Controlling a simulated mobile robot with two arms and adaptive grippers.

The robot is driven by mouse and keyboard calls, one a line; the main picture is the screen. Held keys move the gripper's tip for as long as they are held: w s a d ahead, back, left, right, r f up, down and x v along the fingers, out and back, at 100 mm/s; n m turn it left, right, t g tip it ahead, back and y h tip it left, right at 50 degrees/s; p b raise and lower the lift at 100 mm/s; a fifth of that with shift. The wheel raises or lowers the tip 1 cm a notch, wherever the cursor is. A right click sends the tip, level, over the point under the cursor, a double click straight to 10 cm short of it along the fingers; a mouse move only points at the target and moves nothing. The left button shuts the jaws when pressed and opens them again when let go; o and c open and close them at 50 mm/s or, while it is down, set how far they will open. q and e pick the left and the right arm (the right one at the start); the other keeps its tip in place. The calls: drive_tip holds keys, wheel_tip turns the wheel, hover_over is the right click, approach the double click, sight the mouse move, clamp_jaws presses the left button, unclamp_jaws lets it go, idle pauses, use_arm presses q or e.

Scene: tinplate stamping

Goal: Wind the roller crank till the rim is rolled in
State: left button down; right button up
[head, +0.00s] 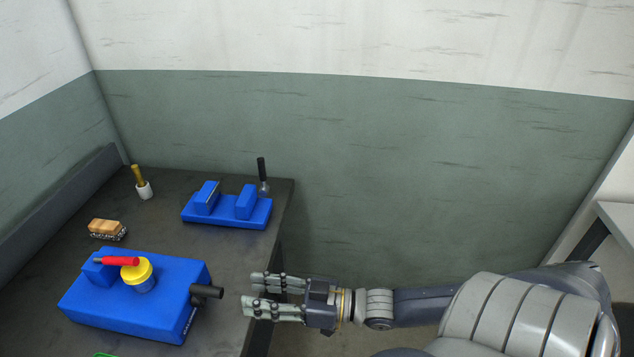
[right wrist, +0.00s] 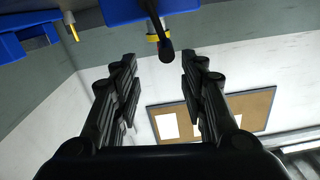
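A blue machine block (head: 175,310) sits on the dark bench at the lower left of the head view. A yellow round piece (head: 137,270) stands on it beside a red handle (head: 122,261). A black crank (head: 206,291) sticks out from its right side; the crank also shows in the right wrist view (right wrist: 158,30). My right gripper (head: 249,293) is to the right of the crank, apart from it, with its fingers spread and empty. In the right wrist view the crank shows beyond the gap between the fingers (right wrist: 158,78). My left gripper is not in view.
A smaller blue fixture (head: 228,213) with an upright black lever (head: 262,170) stands farther back.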

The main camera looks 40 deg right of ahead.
drive_tip(key=d+f+m+g+h, duration=0.1)
drive_tip(key=d+f+h, duration=0.2)
drive_tip(key=f, duration=0.6)
drive_tip(key=s+d+f+m+h+b, duration=0.1)
drive_tip(key=d+f+h, duration=0.1)
drive_tip(key=d+f, duration=0.4)
drive_tip(key=d+f+g+h, duration=0.1)
drive_tip(key=d+f+h, duration=0.2)
drive_tip(key=f, duration=1)
drive_tip(key=shift+s+d+m+g+h, duration=0.3)
drive_tip(key=shift+d+m, duration=0.1)
drive_tip(key=shift+d, duration=0.5)
drive_tip(key=shift+f, duration=0.1)
